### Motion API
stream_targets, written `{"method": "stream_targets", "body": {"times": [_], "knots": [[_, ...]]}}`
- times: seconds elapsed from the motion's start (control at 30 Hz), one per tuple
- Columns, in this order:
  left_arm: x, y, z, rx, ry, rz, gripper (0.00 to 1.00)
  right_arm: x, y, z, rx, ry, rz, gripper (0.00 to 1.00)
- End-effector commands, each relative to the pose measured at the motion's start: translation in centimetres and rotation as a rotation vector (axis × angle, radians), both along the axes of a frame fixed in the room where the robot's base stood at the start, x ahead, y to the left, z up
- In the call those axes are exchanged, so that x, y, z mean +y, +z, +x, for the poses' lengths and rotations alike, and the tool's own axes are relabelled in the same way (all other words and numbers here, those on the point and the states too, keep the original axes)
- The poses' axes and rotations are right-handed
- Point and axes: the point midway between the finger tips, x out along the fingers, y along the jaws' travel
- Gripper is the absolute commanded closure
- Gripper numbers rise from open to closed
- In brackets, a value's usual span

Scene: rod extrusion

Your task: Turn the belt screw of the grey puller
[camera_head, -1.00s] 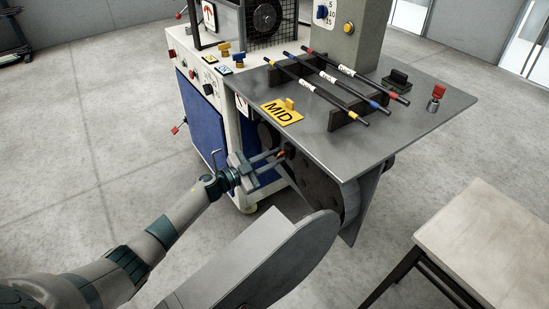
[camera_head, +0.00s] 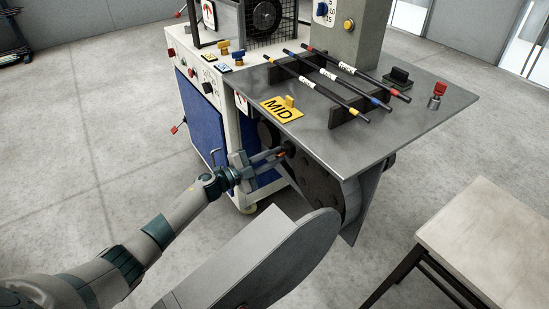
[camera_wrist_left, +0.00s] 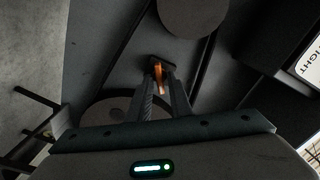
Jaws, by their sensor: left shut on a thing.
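The grey puller (camera_head: 410,108) is a machine with a flat grey top, and its dark belt side (camera_head: 322,186) shows below the near left edge. My left gripper (camera_head: 283,154) reaches in from the left under that edge. In the left wrist view my left gripper (camera_wrist_left: 160,88) has its fingers closed on the orange belt screw (camera_wrist_left: 158,72), which sits in front of a dark block. Most of the screw is hidden by the fingers. My right gripper is not in view.
A large grey rounded guard (camera_head: 262,258) stands in front, close to my left arm. A pale table (camera_head: 495,240) is at the right. Open floor lies at left.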

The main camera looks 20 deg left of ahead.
Motion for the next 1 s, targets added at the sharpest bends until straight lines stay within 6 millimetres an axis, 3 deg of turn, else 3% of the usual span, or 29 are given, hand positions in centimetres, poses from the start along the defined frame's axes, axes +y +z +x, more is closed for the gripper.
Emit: {"method": "stream_targets", "body": {"times": [0.47,0.5,0.53,1.0], "knots": [[-0.01,-0.17,-0.10,-0.018,-0.002,0.027,1.00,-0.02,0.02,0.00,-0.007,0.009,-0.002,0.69],[-0.01,-0.17,-0.10,-0.017,-0.002,0.026,0.79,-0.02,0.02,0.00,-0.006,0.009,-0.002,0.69],[-0.01,-0.17,-0.10,-0.017,-0.002,0.026,0.73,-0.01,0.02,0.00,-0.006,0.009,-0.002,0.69],[0.38,-0.07,-0.48,-0.019,0.000,0.026,0.73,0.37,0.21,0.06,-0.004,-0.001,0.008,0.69]]}}
